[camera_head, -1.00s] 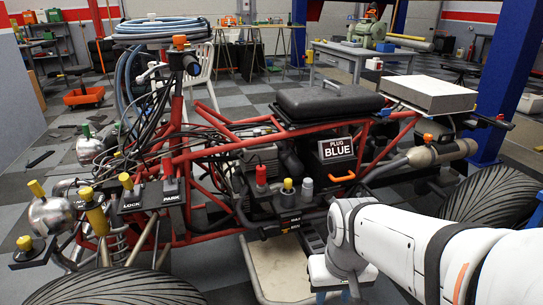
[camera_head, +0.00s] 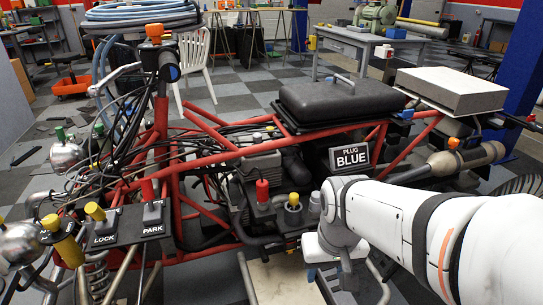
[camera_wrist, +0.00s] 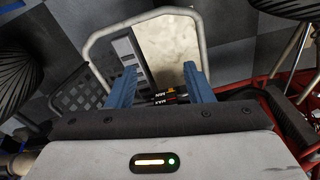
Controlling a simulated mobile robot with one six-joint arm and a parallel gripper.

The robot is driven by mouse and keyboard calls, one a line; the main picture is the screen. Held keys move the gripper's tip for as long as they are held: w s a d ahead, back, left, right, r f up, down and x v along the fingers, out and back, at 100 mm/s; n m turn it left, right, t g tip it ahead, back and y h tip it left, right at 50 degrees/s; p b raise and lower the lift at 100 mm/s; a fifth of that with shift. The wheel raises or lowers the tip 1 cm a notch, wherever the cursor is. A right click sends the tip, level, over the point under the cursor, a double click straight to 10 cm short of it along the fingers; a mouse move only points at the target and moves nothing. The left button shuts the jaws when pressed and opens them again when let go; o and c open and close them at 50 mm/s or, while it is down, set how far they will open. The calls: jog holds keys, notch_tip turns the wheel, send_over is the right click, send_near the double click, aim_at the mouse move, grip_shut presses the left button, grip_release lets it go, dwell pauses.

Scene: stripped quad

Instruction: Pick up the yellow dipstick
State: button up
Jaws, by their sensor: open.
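The yellow dipstick seems to be the yellow-topped piece (camera_head: 293,200) on a dark mount low on the quad's engine, between a red-capped post (camera_head: 262,190) and a grey cap (camera_head: 315,203). My gripper (camera_head: 325,275) is in front of the quad, to the lower right of that piece and apart from it. In the wrist view my gripper (camera_wrist: 160,72) has its two blue fingers spread with nothing held between them. A small black MAX/MIN label (camera_wrist: 168,97) shows partly behind the fingers. I cannot make out the dipstick's yellow top in the wrist view.
The quad's red tube frame (camera_head: 205,155) and black seat (camera_head: 340,98) rise behind the engine. Levers marked LOCK (camera_head: 103,235) and PARK (camera_head: 153,222) stand at the left, with other yellow knobs (camera_head: 95,211). A PLUG BLUE sign (camera_head: 350,157) is above my wrist.

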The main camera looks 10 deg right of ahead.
jog(key=shift+o, duration=0.5)
jog(key=w+r+m+p, duration=0.1)
jog(key=w+r+p, duration=0.1)
jog(key=w, duration=0.6)
jog(key=shift+w+r+m, duration=0.3)
jog(key=shift+r, duration=0.3)
jog(key=m+g+p, duration=0.1)
jog(key=m+p, duration=0.6)
send_over(294, 195)
jog(key=f, duration=0.5)
jog(key=shift+s+d+f, duration=0.15)
jog(key=shift+s+f, duration=0.2)
jog(key=shift+s, duration=0.05)
jog(key=shift+w+f, duration=0.2)
jog(key=shift+f, duration=0.15)
jog(key=f+b, duration=0.1)
jog(key=f, duration=0.1)
jog(key=f+b, duration=0.1)
jog(key=f, duration=0.2)
jog(key=f+b, duration=0.1)
jog(key=f, duration=0.1)
jog(key=shift+w+f+b, duration=0.25)
jog(key=shift+f+b, duration=0.05)
jog(key=shift+b, duration=0.05)
jog(key=shift+r, duration=0.1)
jog(key=shift+c, duration=0.4)
jog(key=c, duration=1)
